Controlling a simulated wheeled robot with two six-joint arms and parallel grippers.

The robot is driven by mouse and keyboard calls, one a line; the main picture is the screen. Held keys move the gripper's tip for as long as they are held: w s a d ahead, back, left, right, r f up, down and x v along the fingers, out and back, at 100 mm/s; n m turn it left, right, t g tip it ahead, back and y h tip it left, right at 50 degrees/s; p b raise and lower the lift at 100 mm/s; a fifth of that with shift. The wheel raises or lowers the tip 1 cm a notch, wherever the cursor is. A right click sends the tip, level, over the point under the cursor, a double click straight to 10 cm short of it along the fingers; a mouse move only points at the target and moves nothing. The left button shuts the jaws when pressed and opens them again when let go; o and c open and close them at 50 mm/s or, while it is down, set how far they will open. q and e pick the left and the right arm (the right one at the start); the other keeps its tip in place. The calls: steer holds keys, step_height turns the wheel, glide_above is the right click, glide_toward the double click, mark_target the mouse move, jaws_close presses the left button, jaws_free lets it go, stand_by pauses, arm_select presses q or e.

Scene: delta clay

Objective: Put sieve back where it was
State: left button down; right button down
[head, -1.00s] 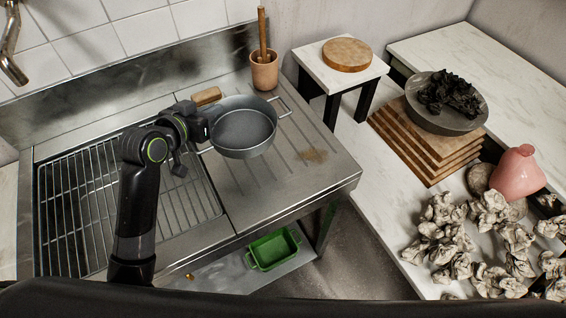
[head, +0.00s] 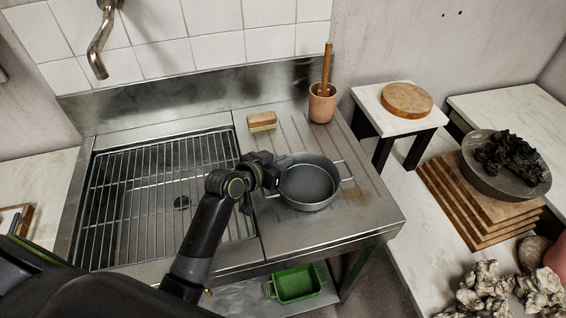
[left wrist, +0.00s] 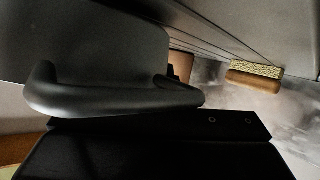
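The sieve is a round grey metal pan with two loop handles (head: 308,186), over the ribbed drainboard right of the sink. It looks about level; whether it touches the board is unclear. My left gripper (head: 272,180) is at the sieve's left handle and looks shut on it. In the left wrist view the sieve's curved handle (left wrist: 120,98) lies right against my dark gripper; the fingertips are mostly hidden. My right gripper is not in view.
A wood-backed brush (head: 262,121) lies behind the sieve, with a terracotta cup holding a wooden stick (head: 323,103) farther right. A wire rack (head: 150,200) covers the sink at left. The drainboard's right part is free. A green dish (head: 296,284) sits on the lower shelf.

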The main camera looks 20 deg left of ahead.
arm_select(q)
steer(key=shift+f, duration=0.2)
steer(key=shift+f, duration=0.15)
steer(key=c, duration=1.6)
jaws_free()
steer(key=shift+r, duration=0.2)
steer(key=v, duration=1.2)
